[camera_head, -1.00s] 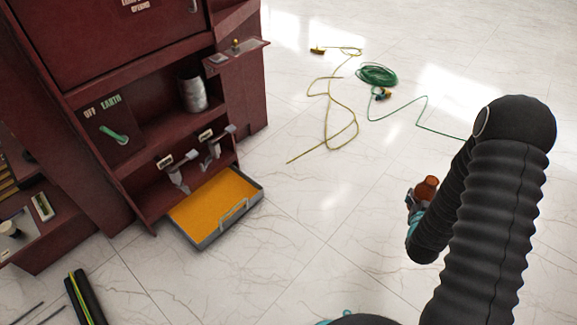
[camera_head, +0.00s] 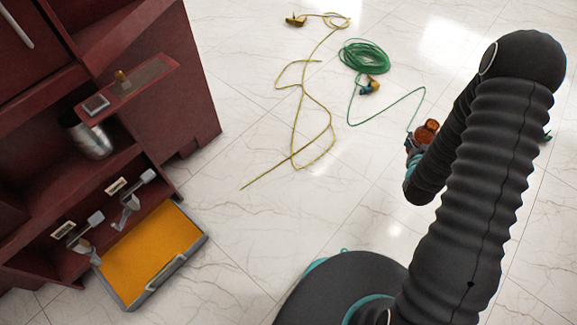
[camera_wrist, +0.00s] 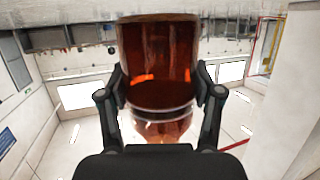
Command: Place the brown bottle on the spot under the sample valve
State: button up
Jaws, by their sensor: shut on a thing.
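The brown bottle (camera_wrist: 158,65) is amber and see-through. In the wrist view it sits between the two fingers of my gripper (camera_wrist: 160,92), which is shut on it. In the head view the bottle (camera_head: 427,131) shows small at the end of my black arm, held over the floor, well right of the red cabinet. Two valves with grey handles (camera_head: 127,204) (camera_head: 84,238) sit low on the cabinet front. A grey tray with an orange floor (camera_head: 186,288) juts out below them. I cannot tell which is the sample valve.
The red cabinet (camera_head: 165,90) fills the left, with a small shelf (camera_head: 135,85) jutting out and a metal cylinder (camera_head: 90,137) inside. A green cable coil (camera_head: 364,56) and a yellow cable (camera_head: 297,125) lie on the floor. Tiled floor between tray and arm is clear.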

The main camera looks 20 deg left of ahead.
aim_at(161, 230)
jog(key=i, duration=0.55)
jog(key=u, duration=3.5)
